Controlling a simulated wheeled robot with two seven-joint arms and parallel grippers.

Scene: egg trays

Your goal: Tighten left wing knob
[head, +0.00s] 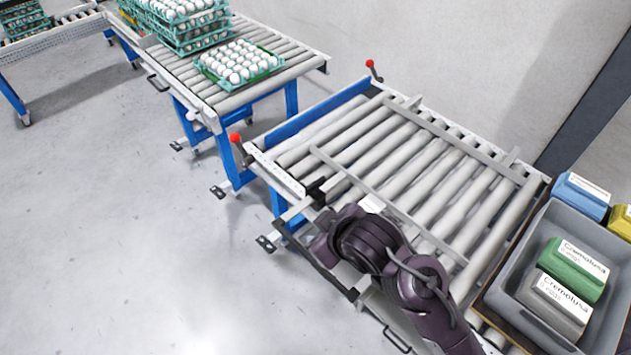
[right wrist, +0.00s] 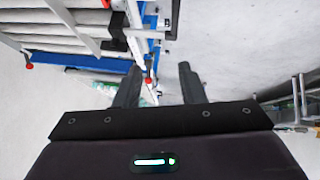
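A small black clamp-like part (head: 317,190), which looks like the left wing knob, sits at the front-left end of the guide rail on the roller conveyor (head: 283,178). A black part also shows in the right wrist view (right wrist: 116,32), up and left of the fingers. Whether it is tight cannot be told. My right gripper (right wrist: 158,88) is open and empty, its fingers apart from the black part. In the head view its fingers are hidden by my purple arm, low beside the conveyor's front edge. My left gripper is not in view.
Red-balled levers (head: 235,138) stand at the conveyor's left end. A grey crate (head: 535,235) with cartons is at right. A second conveyor (head: 215,98) with egg trays (head: 240,62) is at the back left. The floor at left is clear.

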